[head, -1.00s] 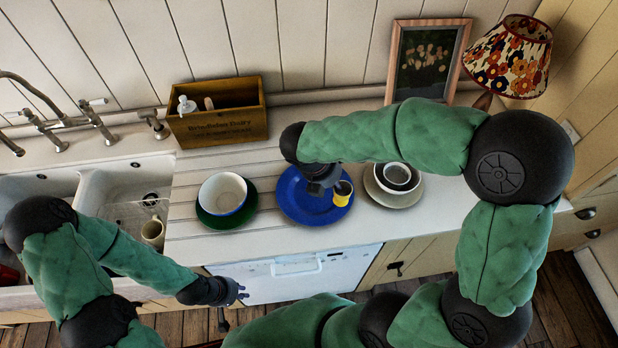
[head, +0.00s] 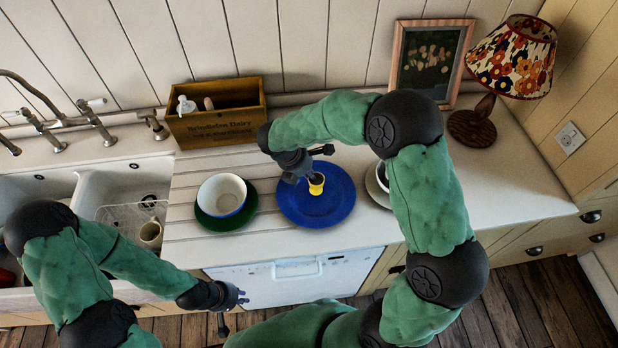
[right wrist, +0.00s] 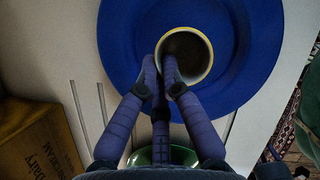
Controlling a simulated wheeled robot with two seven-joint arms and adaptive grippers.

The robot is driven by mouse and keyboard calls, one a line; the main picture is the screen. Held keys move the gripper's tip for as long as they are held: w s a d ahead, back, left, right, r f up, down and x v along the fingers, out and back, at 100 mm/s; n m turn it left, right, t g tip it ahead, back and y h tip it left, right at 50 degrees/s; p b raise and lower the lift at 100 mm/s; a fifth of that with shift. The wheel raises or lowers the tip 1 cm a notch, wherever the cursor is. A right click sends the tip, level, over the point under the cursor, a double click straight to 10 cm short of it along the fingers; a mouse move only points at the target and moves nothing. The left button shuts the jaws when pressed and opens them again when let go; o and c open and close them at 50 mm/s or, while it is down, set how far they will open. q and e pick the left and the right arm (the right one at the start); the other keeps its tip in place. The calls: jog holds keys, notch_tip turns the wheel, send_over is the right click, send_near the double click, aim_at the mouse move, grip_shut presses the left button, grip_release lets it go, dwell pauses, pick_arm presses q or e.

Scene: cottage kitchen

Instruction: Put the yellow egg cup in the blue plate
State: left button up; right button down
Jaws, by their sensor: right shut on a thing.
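The yellow egg cup (head: 316,185) is upright over the middle of the blue plate (head: 335,208) in the head view. In the right wrist view the egg cup (right wrist: 208,62) shows its yellow rim and dark inside, with the blue plate (right wrist: 120,45) behind it. My right gripper (head: 308,178) is shut on the egg cup's near wall; its fingertips (right wrist: 163,72) are at the rim. Whether the cup's base touches the plate I cannot tell. My left gripper (head: 240,295) is empty in front of the counter, low, with its fingers apart.
A white bowl (head: 222,192) sits on a green plate (head: 212,222) to the left. Another bowl on a plate to the right (head: 377,188) is partly hidden by my right arm. A wooden box (head: 215,125) and a lamp (head: 500,65) stand at the back. The sink (head: 115,185) is left.

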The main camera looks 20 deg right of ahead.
jog(key=shift+f, duration=1.15)
jog(key=shift+f+b, duration=0.35)
jog(key=c, duration=1.4)
grip_release()
jog(key=shift+r, duration=0.2)
jog(key=p+v, duration=0.2)
jog(key=v, duration=1)
jog(key=shift+r, duration=0.25)
jog(key=shift+s+f, duration=0.1)
